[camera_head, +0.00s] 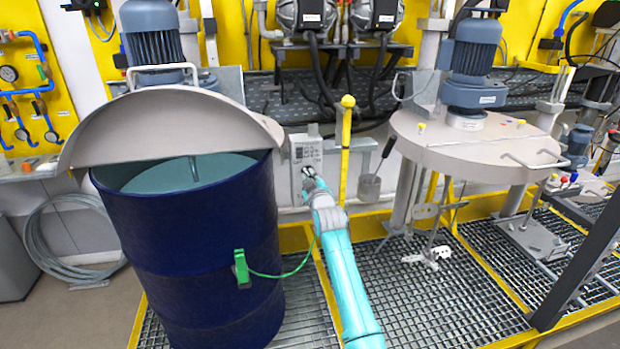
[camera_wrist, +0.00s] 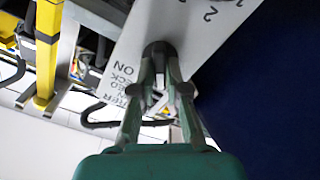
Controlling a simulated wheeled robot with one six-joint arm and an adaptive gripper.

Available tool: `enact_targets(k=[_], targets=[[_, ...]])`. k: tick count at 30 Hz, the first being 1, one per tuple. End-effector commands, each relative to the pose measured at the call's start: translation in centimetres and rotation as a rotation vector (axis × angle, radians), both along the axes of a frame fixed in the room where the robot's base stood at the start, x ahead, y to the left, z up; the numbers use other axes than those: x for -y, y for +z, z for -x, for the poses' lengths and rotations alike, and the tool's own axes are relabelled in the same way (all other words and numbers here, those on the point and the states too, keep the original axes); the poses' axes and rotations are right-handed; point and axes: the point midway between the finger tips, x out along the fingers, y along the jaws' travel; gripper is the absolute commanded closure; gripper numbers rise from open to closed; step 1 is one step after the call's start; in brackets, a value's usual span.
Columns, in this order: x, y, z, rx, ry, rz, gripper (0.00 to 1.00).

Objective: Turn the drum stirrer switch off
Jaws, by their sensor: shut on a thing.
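The drum stirrer's control box (camera_head: 304,152) is a small grey box behind and to the right of the blue drum, at the end of my arm. In the wrist view its light panel (camera_wrist: 130,50) carries black lettering, with "ON" and the digit "2" readable. My gripper (camera_head: 312,180) is at the lower front of the box. In the wrist view the fingers of my gripper (camera_wrist: 161,70) are closed around a dark round switch knob (camera_wrist: 158,50) on the panel. The knob's exact setting is hidden by the fingers.
The open blue drum (camera_head: 200,240) with its tilted grey lid (camera_head: 170,125) stands left of my arm. A green clamp (camera_head: 242,268) with a green cable hangs on it. A yellow post (camera_head: 346,150) rises just right of the box. A second stirrer (camera_head: 470,140) stands at right.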

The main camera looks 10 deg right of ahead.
Motion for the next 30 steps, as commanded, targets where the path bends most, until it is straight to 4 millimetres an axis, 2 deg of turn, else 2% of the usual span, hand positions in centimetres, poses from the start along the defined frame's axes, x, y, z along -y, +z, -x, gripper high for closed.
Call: enact_targets(k=[9, 24, 25, 27, 30], targets=[[-0.05, -0.07, 0.00, -0.001, 0.001, 0.101, 1.00], [-0.06, -0.08, 0.00, -0.001, 0.001, 0.117, 1.00], [-0.06, -0.08, 0.00, -0.001, 0.001, 0.117, 0.79], [-0.06, -0.08, 0.01, -0.001, 0.001, 0.117, 0.62], [-0.05, -0.06, 0.00, -0.001, 0.001, 0.117, 0.61]])
